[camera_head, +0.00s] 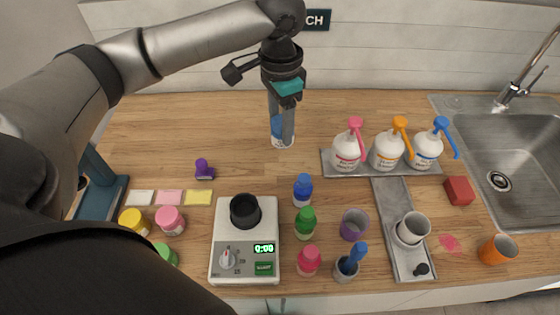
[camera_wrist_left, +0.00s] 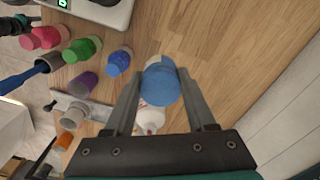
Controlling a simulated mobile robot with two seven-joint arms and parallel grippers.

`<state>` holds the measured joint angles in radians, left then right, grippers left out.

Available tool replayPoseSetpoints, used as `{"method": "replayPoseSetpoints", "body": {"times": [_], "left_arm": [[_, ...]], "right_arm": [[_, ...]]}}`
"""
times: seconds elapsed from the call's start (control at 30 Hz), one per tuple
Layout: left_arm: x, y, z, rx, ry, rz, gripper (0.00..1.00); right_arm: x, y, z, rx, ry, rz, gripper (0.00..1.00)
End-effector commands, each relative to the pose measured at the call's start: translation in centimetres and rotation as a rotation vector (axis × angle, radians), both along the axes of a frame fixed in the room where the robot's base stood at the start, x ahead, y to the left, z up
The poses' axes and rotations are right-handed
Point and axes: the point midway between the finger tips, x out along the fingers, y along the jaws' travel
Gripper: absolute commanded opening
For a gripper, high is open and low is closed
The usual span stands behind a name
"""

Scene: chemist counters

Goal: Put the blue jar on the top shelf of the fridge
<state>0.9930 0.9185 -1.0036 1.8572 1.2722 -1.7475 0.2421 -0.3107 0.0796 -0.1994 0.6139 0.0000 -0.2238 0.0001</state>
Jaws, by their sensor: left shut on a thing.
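The blue jar (camera_head: 277,127), with a blue lid and pale body, is between the fingers of my left gripper (camera_head: 282,125) at the back middle of the wooden counter. In the left wrist view the round blue lid (camera_wrist_left: 163,84) sits between the two grey fingers, which are shut on the jar. The jar looks upright; I cannot tell whether its base touches the counter. A finger hides part of it. The fridge is not in view, nor is my right gripper.
A similar blue-capped bottle (camera_head: 303,189) and a green-capped one (camera_head: 306,222) stand in front. A scale (camera_head: 228,268) with a black cup is front middle. A tray (camera_head: 330,167) of pump bottles and the sink (camera_head: 510,180) lie right.

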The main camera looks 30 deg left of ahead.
Motion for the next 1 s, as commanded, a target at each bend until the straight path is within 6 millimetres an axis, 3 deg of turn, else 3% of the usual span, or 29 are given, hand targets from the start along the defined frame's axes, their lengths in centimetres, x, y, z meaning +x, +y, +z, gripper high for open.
{"method": "replayPoseSetpoints", "body": {"times": [0.03,0.2,0.47,0.7,1.0], "left_arm": [[-0.1,0.0,-1.6,0.002,0.003,0.001,0.01],[0.0,0.0,-5.2,0.0,0.001,0.001,0.01],[0.0,0.0,-7.5,-0.001,-0.001,0.0,0.01],[0.0,0.0,-11.6,0.001,0.001,0.001,0.01],[0.0,0.0,-12.3,0.0,-0.002,0.0,0.01]], "right_arm": [[0.1,0.0,-0.4,-0.001,-0.002,0.0,0.5],[0.8,0.0,-1.0,0.001,-0.013,0.0,0.5],[1.4,0.1,-1.3,0.002,-0.024,0.0,0.5],[1.4,0.1,-2.1,0.002,-0.024,0.001,0.5],[1.3,0.1,-2.1,0.002,-0.023,0.001,0.5]]}}
